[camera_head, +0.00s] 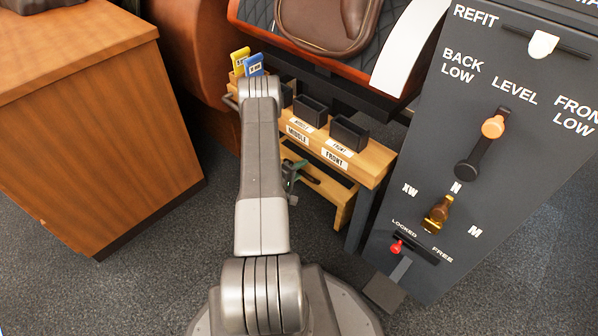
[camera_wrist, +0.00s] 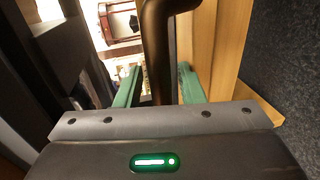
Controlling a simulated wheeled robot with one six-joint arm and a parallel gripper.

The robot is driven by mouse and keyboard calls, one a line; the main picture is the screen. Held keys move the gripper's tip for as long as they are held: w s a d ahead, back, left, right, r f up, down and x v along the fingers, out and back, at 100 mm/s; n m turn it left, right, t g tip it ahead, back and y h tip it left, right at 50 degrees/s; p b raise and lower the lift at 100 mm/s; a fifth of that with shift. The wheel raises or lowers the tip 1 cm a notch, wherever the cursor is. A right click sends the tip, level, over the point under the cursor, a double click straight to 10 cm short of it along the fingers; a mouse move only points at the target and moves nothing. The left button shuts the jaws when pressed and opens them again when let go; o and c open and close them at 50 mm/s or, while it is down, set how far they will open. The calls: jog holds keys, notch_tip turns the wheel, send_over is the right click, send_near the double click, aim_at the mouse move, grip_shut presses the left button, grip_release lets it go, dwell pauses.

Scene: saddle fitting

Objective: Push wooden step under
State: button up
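A light wooden step unit (camera_head: 367,164) stands below the saddle stand in the head view. Its upper board has MIDDLE and FRONT labels; a lower wooden board (camera_head: 327,188) with a dark strip shows beneath it. My gripper (camera_head: 291,172) is low at its near side, partly hidden by my arm. In the wrist view my gripper (camera_wrist: 160,85) has its two green fingers apart, with a dark bronze bar (camera_wrist: 157,45) passing between them. I cannot tell whether the fingers touch the bar. Wood (camera_wrist: 225,50) rises just right of the right finger.
A grey control panel (camera_head: 480,150) stands to the right and a wooden cabinet (camera_head: 90,130) to the left. Open carpet (camera_head: 140,280) lies in front.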

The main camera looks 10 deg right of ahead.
jog(key=p+v, duration=0.3)
jog(key=v, duration=1)
jog(key=shift+s+a+p, duration=0.25)
jog(key=shift+a+p, duration=0.1)
jog(key=shift+d, duration=0.1)
jog(key=b+x, duration=0.3)
jog(key=x, duration=1)
jog(key=shift+w+d+b, duration=0.1)
jog(key=shift+d+b, duration=0.1)
jog(key=shift+b, duration=0.15)
jog(key=shift+a, duration=0.1)
